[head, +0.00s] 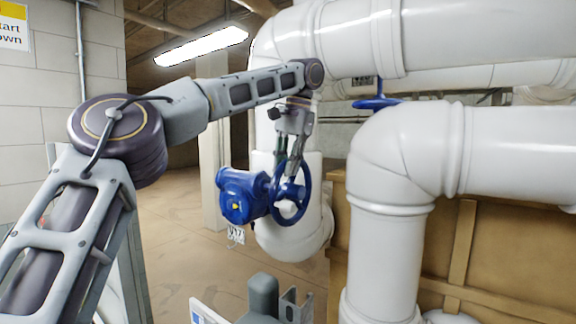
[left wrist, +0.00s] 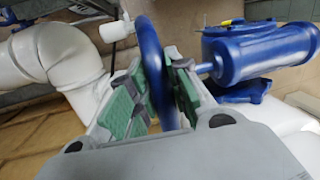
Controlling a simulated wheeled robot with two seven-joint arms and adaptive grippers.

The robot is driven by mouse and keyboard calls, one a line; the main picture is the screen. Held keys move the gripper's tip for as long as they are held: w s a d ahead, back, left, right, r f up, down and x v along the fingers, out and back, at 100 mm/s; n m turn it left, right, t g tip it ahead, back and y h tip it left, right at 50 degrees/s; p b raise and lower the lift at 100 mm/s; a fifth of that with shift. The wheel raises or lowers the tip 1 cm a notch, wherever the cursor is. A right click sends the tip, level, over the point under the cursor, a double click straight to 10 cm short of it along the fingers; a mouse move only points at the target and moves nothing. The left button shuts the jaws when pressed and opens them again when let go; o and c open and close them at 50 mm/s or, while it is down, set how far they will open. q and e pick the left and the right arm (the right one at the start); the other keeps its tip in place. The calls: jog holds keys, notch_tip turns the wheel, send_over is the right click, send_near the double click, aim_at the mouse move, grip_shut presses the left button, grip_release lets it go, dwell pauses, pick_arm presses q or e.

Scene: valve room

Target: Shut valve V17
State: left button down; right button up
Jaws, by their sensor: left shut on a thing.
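A blue valve (head: 240,196) sits on a white vertical pipe in the middle of the head view. A small white tag (head: 236,235) hangs below it; it seems to read V17, but is small. Its blue handwheel (head: 306,180) faces right, with a white knob (head: 287,209) near its lower part. My left gripper (head: 291,178) comes down from above and is shut on the wheel's rim. In the left wrist view, the green finger pads of the left gripper (left wrist: 154,70) lie on both sides of the blue rim (left wrist: 153,45).
Another blue handwheel (head: 376,102) stands on a pipe farther right. Large white pipes (head: 385,240) fill the right side in front of a brown wooden wall (head: 490,250). A grey block wall (head: 45,95) is at left. Open floor (head: 180,240) lies left of the valve.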

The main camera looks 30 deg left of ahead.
dwell(0.4)
pick_arm(q)
jog(key=c, duration=1.3)
grip_release()
jog(key=shift+w+f, duration=0.1)
